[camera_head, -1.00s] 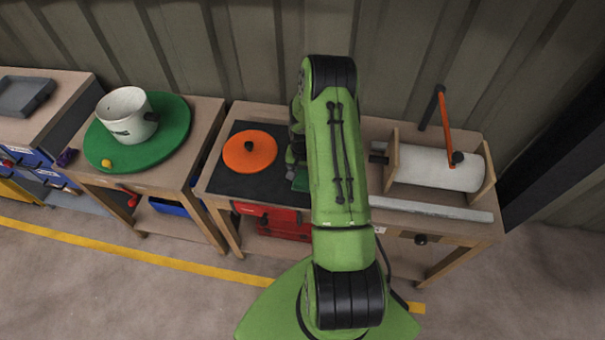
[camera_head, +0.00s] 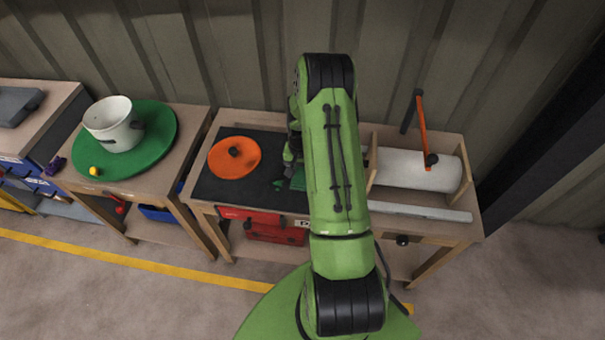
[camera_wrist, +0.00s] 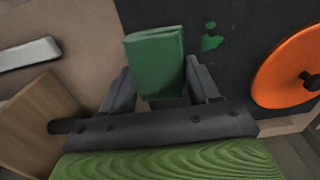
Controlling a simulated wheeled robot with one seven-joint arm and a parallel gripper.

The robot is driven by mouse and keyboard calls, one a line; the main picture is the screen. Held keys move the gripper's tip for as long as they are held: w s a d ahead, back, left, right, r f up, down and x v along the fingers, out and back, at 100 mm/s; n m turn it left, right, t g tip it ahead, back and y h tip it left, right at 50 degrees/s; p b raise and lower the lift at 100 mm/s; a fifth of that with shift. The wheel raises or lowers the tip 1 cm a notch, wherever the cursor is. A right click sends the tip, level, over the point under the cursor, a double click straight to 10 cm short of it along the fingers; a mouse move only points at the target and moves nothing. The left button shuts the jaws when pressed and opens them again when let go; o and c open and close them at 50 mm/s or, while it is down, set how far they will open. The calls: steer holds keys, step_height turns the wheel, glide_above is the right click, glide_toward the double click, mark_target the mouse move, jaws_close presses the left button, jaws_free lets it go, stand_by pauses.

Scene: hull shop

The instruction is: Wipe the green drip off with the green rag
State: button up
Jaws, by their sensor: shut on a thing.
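My gripper (camera_wrist: 158,68) is shut on the green rag (camera_wrist: 154,50), a folded dark green cloth that stands up between the two fingers in the wrist view. The green drip (camera_wrist: 211,38) is a small irregular splotch with separate spots on a black mat (camera_wrist: 232,62). In the wrist view it lies just to the right of the rag, with a gap of dark mat between them. In the head view the rag (camera_head: 299,179) shows beside my arm, over the right part of the mat. My arm hides much of the gripper there.
An orange disc (camera_head: 222,164) with a black knob lies on the mat, left of the rag. A white roll (camera_head: 405,168) in a wooden holder and a pale bar (camera_head: 425,212) are at right. A white pot (camera_head: 108,118) stands on a green round board (camera_head: 150,160) on the left table.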

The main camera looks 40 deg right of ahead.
steer(key=shift+r+p, duration=0.9)
steer(key=shift+r, duration=0.95)
steer(key=shift+f, duration=0.15)
